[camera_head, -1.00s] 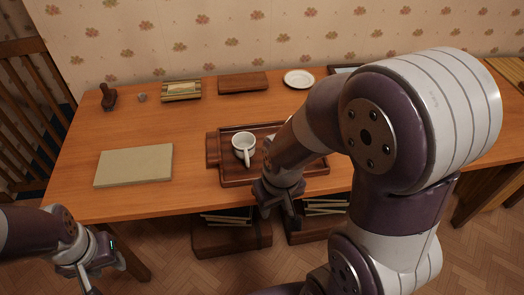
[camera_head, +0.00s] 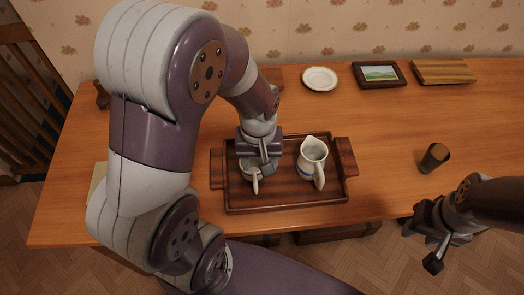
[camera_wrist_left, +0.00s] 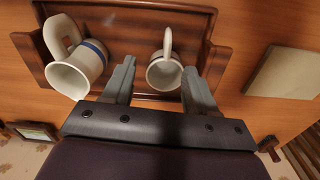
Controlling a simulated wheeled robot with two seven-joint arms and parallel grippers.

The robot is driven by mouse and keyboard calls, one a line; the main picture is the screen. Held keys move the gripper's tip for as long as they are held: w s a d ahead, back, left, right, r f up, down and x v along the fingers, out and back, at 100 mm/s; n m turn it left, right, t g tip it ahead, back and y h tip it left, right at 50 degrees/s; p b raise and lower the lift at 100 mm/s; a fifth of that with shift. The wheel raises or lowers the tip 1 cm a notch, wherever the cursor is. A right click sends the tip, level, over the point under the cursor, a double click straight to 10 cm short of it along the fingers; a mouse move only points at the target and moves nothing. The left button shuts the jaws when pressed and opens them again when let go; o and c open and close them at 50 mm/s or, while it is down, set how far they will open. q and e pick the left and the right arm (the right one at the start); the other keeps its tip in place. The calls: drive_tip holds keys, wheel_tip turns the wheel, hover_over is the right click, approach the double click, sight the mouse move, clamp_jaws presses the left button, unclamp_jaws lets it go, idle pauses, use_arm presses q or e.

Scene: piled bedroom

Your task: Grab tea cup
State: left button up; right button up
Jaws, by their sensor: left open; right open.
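The white tea cup (camera_head: 255,185) stands in the left part of the brown wooden tray (camera_head: 290,207). In the head view my left gripper (camera_head: 258,165) hides most of it, and the handle shows toward the front. In the left wrist view the cup (camera_wrist_left: 164,74) lies between the two spread fingers of my left gripper (camera_wrist_left: 160,68), with a gap to each; I cannot tell how deep the fingers reach. My right gripper (camera_head: 420,246) is open and empty off the table's front edge at the right.
A white pitcher with a blue band (camera_head: 312,160) stands in the tray right of the cup. A dark tumbler (camera_head: 434,158) stands at the right. A white plate (camera_head: 320,78), picture frame (camera_head: 380,74) and wooden board (camera_head: 443,71) lie at the back. The table between is clear.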

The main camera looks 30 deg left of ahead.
use_arm(q)
drive_tip(key=n, duration=0.2)
hover_over(256, 185)
wheel_tip(256, 185, down, 4)
drive_tip(key=f, duration=0.4)
drive_tip(key=shift+w+d+f, duration=0.1)
drive_tip(key=shift+w, duration=0.1)
drive_tip(key=f, duration=0.4)
drive_tip(key=shift+s+f, duration=0.15)
drive_tip(key=shift+s, duration=0.2)
drive_tip(key=shift+w, duration=0.15)
use_arm(e)
drive_tip(key=shift+s+d+r, duration=0.1)
drive_tip(key=shift+s+r, duration=0.05)
drive_tip(key=shift+s, duration=0.3)
drive_tip(key=shift+s+d+r, duration=0.1)
drive_tip(key=shift+s+r, duration=0.05)
drive_tip(key=shift+s, duration=0.3)
use_arm(q)
clamp_jaws()
